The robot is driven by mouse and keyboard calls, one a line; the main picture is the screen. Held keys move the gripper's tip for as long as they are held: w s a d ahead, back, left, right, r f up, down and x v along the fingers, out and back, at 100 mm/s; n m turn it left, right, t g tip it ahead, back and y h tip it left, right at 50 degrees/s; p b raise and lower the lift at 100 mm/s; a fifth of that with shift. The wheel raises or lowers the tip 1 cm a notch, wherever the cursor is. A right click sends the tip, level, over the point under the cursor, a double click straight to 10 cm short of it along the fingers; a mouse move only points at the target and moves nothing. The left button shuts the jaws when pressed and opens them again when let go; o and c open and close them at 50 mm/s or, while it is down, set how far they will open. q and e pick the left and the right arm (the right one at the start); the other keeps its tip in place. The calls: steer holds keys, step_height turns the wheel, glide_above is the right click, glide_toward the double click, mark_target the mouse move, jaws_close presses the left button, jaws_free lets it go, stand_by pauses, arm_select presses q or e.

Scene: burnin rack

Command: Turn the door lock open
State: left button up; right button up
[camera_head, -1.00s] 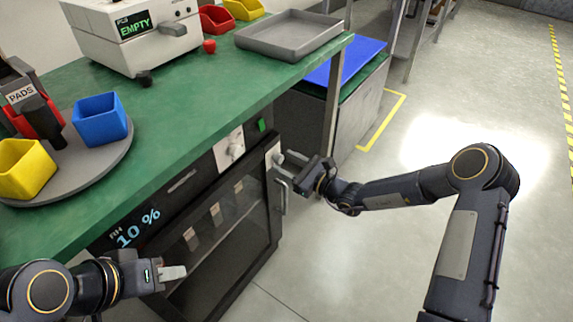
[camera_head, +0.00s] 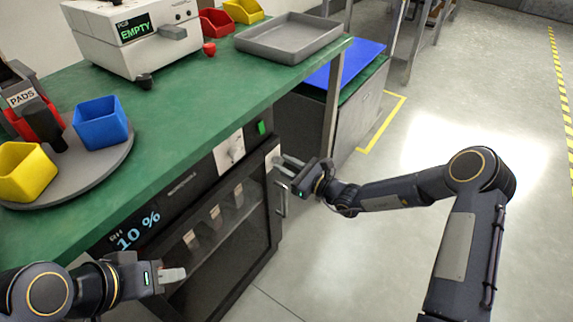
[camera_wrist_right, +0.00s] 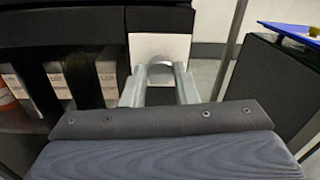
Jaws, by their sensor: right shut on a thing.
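The door lock (camera_wrist_right: 160,72) is a rounded grey metal piece on a white plate, which also shows in the head view (camera_head: 272,154) at the upper right corner of the dark glass cabinet door (camera_head: 228,240). My right gripper (camera_head: 283,166) is at this lock from the right. In the right wrist view its two light fingers (camera_wrist_right: 160,87) stand on either side of the lock, shut on it, and hide part of it. My left gripper (camera_head: 172,275) is in front of the cabinet's lower left, clear of the lock; its pale fingers overlap, so its opening is unclear.
A vertical door handle (camera_head: 282,198) is just below the lock. The green bench top (camera_head: 200,105) overhangs the cabinet, with a table leg (camera_head: 331,115) close behind my right gripper. The floor to the right is open.

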steer(key=m+p, duration=0.3)
steer(key=shift+r+m, duration=0.2)
steer(key=shift+m, duration=0.1)
steer(key=m+p, duration=0.3)
steer(key=m, duration=0.1)
steer(key=m+p, duration=0.2)
steer(key=m, duration=0.3)
steer(key=shift+w+f, duration=0.1)
steer(key=m+p, duration=0.1)
steer(key=m, duration=0.3)
steer(key=shift+f+g, duration=0.1)
steer(key=shift+g, duration=0.2)
steer(key=shift+m, duration=0.4)
steer(key=o, duration=1)
